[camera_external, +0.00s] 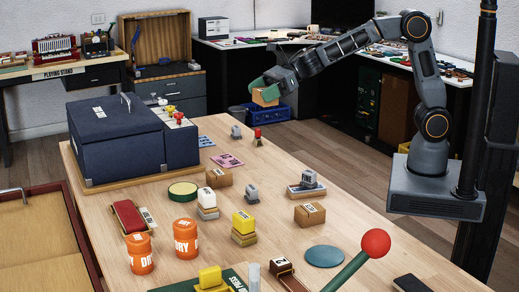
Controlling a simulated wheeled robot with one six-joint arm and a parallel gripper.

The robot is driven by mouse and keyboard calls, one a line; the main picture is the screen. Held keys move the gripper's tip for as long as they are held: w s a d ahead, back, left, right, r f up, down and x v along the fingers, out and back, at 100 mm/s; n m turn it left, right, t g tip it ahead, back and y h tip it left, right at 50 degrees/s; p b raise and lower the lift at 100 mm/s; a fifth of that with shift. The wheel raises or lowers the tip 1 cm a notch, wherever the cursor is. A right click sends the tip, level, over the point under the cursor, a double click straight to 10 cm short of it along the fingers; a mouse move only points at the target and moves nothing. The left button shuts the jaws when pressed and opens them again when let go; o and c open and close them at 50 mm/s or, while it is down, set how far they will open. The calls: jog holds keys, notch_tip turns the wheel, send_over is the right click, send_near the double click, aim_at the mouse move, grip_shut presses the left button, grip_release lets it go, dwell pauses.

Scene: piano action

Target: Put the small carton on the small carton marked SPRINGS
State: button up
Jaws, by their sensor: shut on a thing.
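My gripper (268,86) is at the end of the arm, at the upper middle of the view. It is shut on a small brown carton (265,97) and holds it in the air near the table's far end. Two other small brown cartons with white labels sit on the wooden table: one carton (219,179) near the middle and one carton (310,215) further right and nearer. The label print is too small to read, so I cannot tell which is marked SPRINGS. Both are well below and apart from my gripper.
On the table (350,237) are a large dark blue case (115,138), orange tins (186,238), a yellow-topped block (243,223), a grey tool on a base (308,182), a blue disc (325,256) and a red-knobbed green rod (375,243). Bare tabletop surrounds the right carton.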

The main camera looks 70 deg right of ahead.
notch_tip(320, 180, down, 8)
jog(key=p, duration=0.4)
send_over(216, 173)
jog(key=s, duration=0.1)
jog(key=f, duration=0.8)
jog(key=shift+d+f, duration=0.25)
jog(key=shift+d, duration=0.1)
jog(key=shift+w+a+f, duration=0.25)
jog(key=shift+w+f, duration=0.35)
jog(key=shift+f, duration=0.25)
notch_tip(216, 173, down, 3)
jog(key=shift+r+p, duration=0.15)
jog(key=shift+p, duration=0.7)
jog(key=shift+f+b, duration=0.3)
jog(key=shift+b, duration=0.1)
jog(key=o, duration=0.9)
jog(key=shift+o, duration=0.2)
